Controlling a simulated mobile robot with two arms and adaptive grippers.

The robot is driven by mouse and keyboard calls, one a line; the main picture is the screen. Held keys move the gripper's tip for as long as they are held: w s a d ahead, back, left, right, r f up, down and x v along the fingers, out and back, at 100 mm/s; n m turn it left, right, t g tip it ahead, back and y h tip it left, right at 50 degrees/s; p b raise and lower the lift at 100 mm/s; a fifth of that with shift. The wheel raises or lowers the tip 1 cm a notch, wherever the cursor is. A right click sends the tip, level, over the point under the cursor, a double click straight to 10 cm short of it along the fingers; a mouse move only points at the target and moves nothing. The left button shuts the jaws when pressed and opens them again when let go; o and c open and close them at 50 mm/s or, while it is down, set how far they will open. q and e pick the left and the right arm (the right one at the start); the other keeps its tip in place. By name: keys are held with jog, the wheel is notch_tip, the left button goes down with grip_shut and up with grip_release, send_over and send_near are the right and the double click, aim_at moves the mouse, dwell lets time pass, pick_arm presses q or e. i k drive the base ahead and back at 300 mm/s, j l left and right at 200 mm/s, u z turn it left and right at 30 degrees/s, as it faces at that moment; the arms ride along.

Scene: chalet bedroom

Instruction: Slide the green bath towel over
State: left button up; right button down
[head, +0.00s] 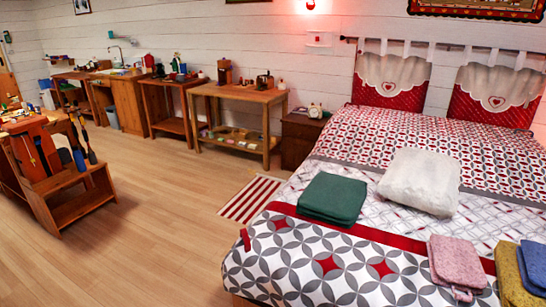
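The green bath towel (332,198) lies folded in a flat, square stack on the bed (310,262), near the bed's left edge. It rests on the patterned cover, just above a red band. A white folded, puffy item (420,180) lies to its right, apart from it. Neither of my grippers shows in the head view, and nothing touches the green towel.
Pink (457,262), mustard (512,277) and blue (533,262) folded cloths lie at the bed's front right. A striped rug (250,199) and a nightstand (301,140) are beside the bed. Wooden tables (238,95) line the back wall. The floor (165,235) left of the bed is clear.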

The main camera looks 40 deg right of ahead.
aim_at(333, 199)
jog(key=k+j+z, duration=0.1)
jog(key=z, duration=1.65)
